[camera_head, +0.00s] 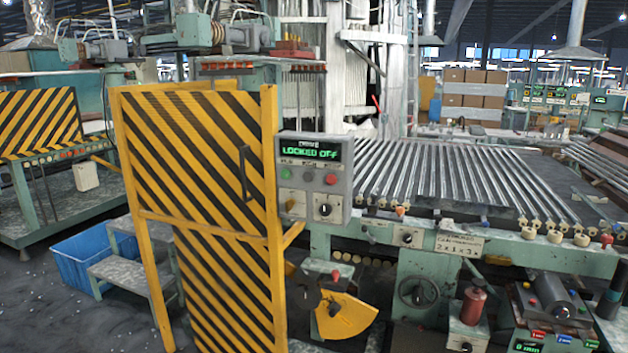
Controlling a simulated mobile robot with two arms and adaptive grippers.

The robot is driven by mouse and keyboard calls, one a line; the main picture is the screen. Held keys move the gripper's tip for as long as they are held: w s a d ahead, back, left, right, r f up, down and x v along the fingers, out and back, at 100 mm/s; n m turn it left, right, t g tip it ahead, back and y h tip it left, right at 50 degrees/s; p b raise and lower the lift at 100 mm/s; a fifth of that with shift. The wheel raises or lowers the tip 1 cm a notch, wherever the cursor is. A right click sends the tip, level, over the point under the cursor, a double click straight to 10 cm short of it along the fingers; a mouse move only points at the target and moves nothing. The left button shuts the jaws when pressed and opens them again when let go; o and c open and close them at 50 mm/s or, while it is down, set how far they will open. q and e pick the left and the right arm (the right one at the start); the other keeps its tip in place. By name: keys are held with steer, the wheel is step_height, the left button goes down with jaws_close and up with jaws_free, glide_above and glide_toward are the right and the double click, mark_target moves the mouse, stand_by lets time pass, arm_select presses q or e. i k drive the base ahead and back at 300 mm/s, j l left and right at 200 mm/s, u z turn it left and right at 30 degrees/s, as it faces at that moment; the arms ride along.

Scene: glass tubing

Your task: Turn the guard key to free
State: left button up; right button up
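The guard key (324,210) is a black rotary knob with a pale pointer on the lower part of a grey control box. The control box (344,185) is fixed beside the right post of a striped guard gate. Its display (310,152) reads "LOCKED OFF" in green letters. Below the display are a green button (285,173), a grey one and a red button (330,179). The yellow and black guard gate (205,160) stands upright, and its dark handle (246,173) is near the right edge. Neither of my grippers shows in this view.
A bench with several glass tubes (470,175) on rollers stands to the right. A yellow fan-shaped part (343,315) juts out below the box. A blue crate (88,262) and grey steps (125,268) are at left. Floor shows at the lower left.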

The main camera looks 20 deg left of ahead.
mark_target(290, 203)
steer(key=i+j, duration=0.1)
steer(key=j, duration=0.3)
steer(key=i+j, duration=0.1)
steer(key=j, duration=0.25)
steer(key=i+j, duration=0.1)
steer(key=j, duration=0.65)
steer(key=i+z, duration=0.05)
steer(key=i, duration=0.05)
